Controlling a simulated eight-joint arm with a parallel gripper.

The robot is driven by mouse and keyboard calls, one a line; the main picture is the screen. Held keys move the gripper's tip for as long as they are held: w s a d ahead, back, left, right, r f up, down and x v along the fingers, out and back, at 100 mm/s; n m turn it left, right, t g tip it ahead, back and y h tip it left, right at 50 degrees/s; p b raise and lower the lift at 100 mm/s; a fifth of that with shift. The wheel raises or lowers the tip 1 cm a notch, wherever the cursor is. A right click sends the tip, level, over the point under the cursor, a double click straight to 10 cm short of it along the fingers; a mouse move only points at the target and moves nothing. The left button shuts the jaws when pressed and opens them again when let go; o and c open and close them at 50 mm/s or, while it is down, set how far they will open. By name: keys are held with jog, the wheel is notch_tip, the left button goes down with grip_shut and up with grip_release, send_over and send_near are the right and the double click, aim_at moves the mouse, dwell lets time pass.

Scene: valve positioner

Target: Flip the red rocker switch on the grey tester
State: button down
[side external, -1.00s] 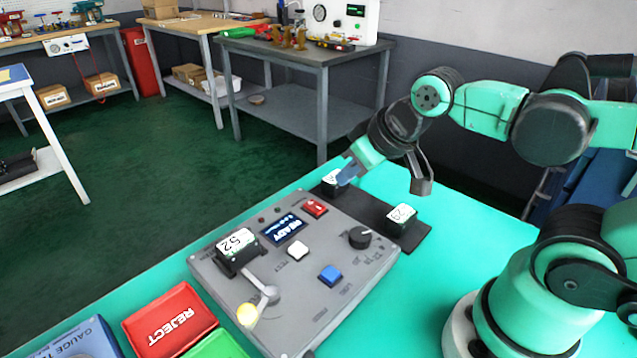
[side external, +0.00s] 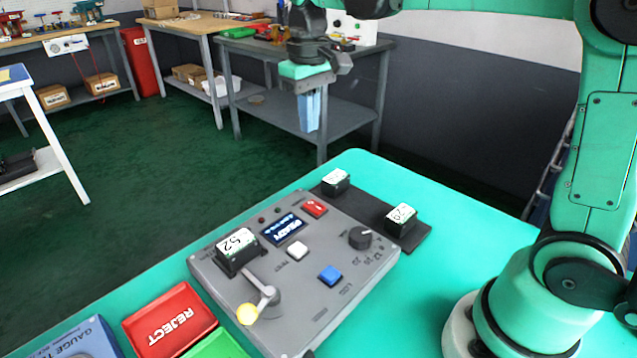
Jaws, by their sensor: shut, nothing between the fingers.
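The grey tester (side external: 318,312) lies on the green table. Its red rocker switch (side external: 315,208) is on the far side of the panel, beside the small screen (side external: 284,229) that reads READY. The switch is fully in view, but which way it is tipped is too small to tell. My gripper (side external: 309,128) is shut and empty, pointing down in the air above and beyond the switch, touching nothing.
On the tester are a white button (side external: 297,250), blue button (side external: 330,275), black knob (side external: 360,238), a lever with a yellow knob (side external: 248,314) and a block marked 52 (side external: 237,248). Two more blocks (side external: 336,181) (side external: 401,219) stand on a dark strip. A red REJECT tray (side external: 170,322) is at front left.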

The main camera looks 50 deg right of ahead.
aim_at(317, 206)
jog(key=shift+f, duration=0.15)
notch_tip(317, 206, down, 14)
jog(key=shift+r, duration=0.1)
dwell(0.6)
jog(key=shift+w+f, duration=0.1)
jog(key=shift+f, duration=0.1)
dwell(0.4)
jog(key=shift+s+r, duration=0.25)
jog(key=shift+s, duration=0.6)
notch_tip(317, 206, up, 14)
jog(key=w, duration=0.2)
